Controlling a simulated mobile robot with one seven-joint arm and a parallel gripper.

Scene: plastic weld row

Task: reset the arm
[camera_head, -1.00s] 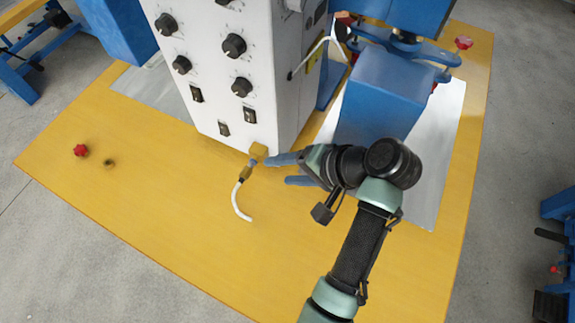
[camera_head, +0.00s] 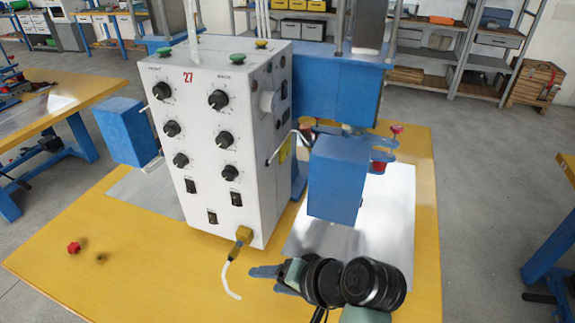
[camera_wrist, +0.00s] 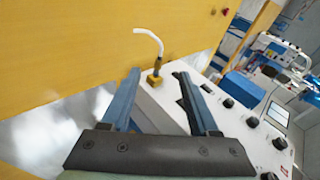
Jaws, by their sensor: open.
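My gripper (camera_head: 262,279) is low over the yellow table, in front of the white control box (camera_head: 230,120) and right of its yellow plug with a short white cable (camera_head: 232,275). In the wrist view its two blue fingers (camera_wrist: 157,88) are apart with nothing held between them. The yellow plug (camera_wrist: 154,78) shows beyond the fingertips there, and its cable bends off to the upper left. I cannot tell from these views how far the fingertips are from the plug.
The yellow tabletop (camera_head: 150,265) is mostly clear at front left, with a red knob (camera_head: 74,248) on it. A blue machine block (camera_head: 337,180) stands above a pale metal plate (camera_head: 398,230) behind my arm. Shelves (camera_head: 460,60) stand at the back.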

